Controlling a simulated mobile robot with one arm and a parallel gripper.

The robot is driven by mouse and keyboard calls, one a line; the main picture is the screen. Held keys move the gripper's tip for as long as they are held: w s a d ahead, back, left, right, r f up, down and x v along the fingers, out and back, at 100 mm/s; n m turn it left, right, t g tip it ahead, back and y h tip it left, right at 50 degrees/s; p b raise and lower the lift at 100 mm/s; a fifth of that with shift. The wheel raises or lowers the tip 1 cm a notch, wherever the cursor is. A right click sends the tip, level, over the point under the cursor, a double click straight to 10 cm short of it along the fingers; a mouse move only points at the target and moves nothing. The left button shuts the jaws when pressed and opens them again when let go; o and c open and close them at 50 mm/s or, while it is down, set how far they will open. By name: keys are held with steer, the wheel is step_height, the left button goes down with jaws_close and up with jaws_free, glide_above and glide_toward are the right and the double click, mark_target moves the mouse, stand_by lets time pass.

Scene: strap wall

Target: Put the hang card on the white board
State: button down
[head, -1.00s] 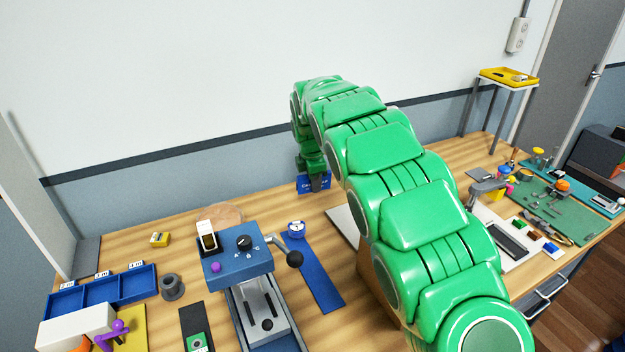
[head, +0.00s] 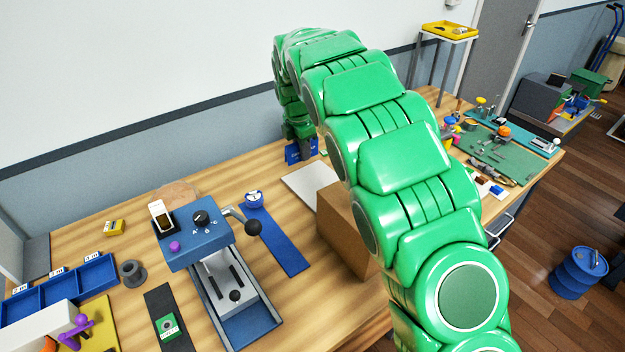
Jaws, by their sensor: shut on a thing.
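A small blue card (head: 293,153) shows at the far end of my arm, near the back edge of the bench; I take it to be the hang card. My gripper (head: 304,143) is shut on it, though the fingers are small and partly hidden by my green arm. A flat white board (head: 301,182) lies on the bench just in front of and below the gripper, apart from the card. My arm and a brown box hide its right part.
The brown box (head: 343,228) stands beside the board, under my arm. A blue machine (head: 197,235) with a lever, a blue strip (head: 280,240) and a blue tray (head: 62,283) are at left. A green mat (head: 495,150) with tools is at right. The wall runs close behind the bench.

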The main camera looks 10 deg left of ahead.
glide_above(319, 182)
steer(key=shift+n, duration=0.3)
steer(key=shift+s+f, duration=0.2)
steer(key=shift+f, duration=5.1)
steer(key=shift+a+f, duration=0.1)
steer(key=c, duration=1)
jaws_free()
steer(key=shift+o, duration=0.2)
step_height(319, 182, up, 12)
steer(key=shift+s+a, duration=0.4)
steer(key=shift+s, duration=0.05)
